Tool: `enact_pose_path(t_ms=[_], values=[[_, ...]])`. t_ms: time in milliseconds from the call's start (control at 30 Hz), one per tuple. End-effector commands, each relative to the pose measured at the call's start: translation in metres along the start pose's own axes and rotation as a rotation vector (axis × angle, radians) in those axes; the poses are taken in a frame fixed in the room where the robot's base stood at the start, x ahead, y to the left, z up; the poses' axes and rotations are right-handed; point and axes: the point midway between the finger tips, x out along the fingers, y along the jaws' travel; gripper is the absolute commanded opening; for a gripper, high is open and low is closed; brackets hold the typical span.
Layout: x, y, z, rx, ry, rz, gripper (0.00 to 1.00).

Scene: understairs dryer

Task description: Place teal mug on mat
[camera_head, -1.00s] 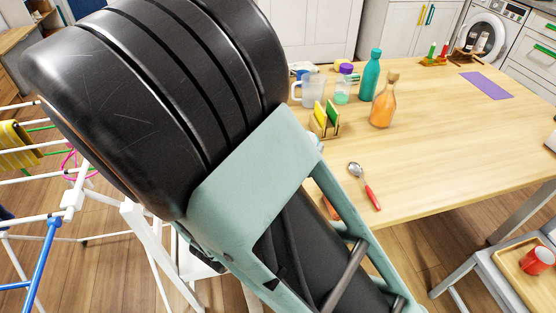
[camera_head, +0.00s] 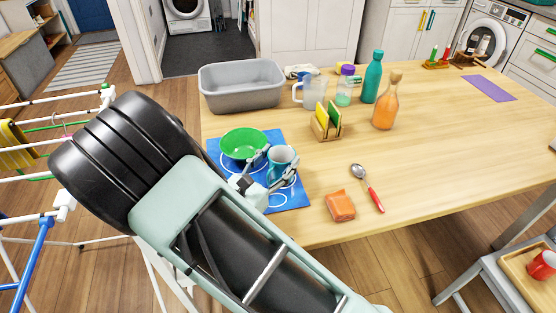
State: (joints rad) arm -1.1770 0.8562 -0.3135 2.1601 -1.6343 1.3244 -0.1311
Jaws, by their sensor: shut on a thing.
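The teal mug (camera_head: 281,162) is at the front right part of the blue mat (camera_head: 289,203), with its opening facing up. My gripper (camera_head: 267,177) is shut on the mug at its near left side. I cannot tell whether the mug's base touches the mat or hangs just above it. A green bowl (camera_head: 243,144) sits on the mat to the left of the mug, close to it.
A grey tub (camera_head: 241,86) stands behind the mat. A holder with sponges (camera_head: 326,124), a measuring jug (camera_head: 312,92) and bottles (camera_head: 385,104) stand to the right. An orange block (camera_head: 340,205) and a red-handled spoon (camera_head: 367,187) lie front right. The table's right half is mostly clear.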

Motion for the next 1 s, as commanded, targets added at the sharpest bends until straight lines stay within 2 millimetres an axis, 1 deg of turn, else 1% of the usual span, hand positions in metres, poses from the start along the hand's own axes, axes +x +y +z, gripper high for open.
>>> enact_pose_path(t_ms=[133, 267, 300, 433, 667, 800, 867, 1000], values=[[0.0, 0.0, 0.002, 0.002, -0.002, -0.001, 0.21], [0.0, 0.0, -0.002, 0.001, -0.002, -0.001, 0.21], [0.0, 0.0, -0.002, 0.001, 0.0, 0.0, 0.57], [0.0, 0.0, -0.002, 0.001, 0.0, 0.0, 0.71], [0.0, 0.0, -0.002, 0.001, 0.0, 0.0, 0.71], [-0.001, 0.0, 0.003, 0.001, 0.0, 0.0, 0.71], [-0.008, 0.001, 0.002, 0.001, 0.001, 0.001, 0.71], [-0.035, 0.001, 0.002, 0.0, 0.001, 0.004, 0.71]])
